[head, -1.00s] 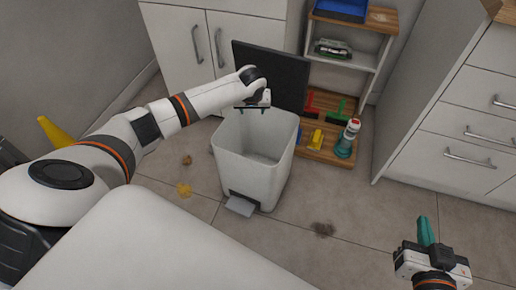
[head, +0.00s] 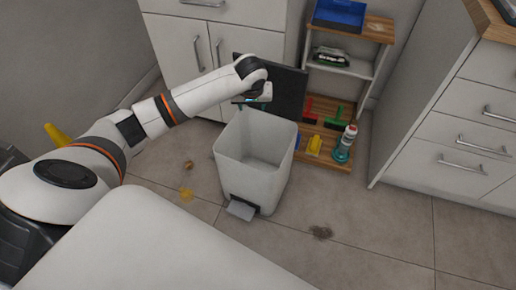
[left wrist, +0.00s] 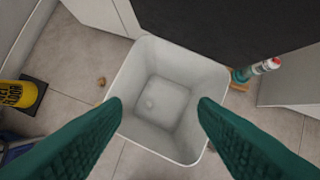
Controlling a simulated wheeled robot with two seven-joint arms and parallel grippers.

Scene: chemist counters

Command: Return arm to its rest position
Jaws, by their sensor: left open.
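My left arm reaches in from the left in the head view. Its gripper (head: 254,104) hangs over the back of a white pedal bin, in front of the raised dark lid (head: 285,88). In the left wrist view the two green fingers (left wrist: 160,112) are wide apart with nothing between them. Below them is the open bin (left wrist: 140,75), with its inside bare apart from a small round mark at the bottom. The bin also shows in the head view (head: 252,178). My right gripper is not in view.
A wooden shelf unit (head: 340,165) with a spray bottle (head: 345,145) and coloured tools stands behind the bin. Drawers (head: 455,130) stand on the right. A yellow stain (head: 186,195) and a dark stain (head: 321,232) mark the floor. A yellow floor sign (left wrist: 18,94) stands at the left.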

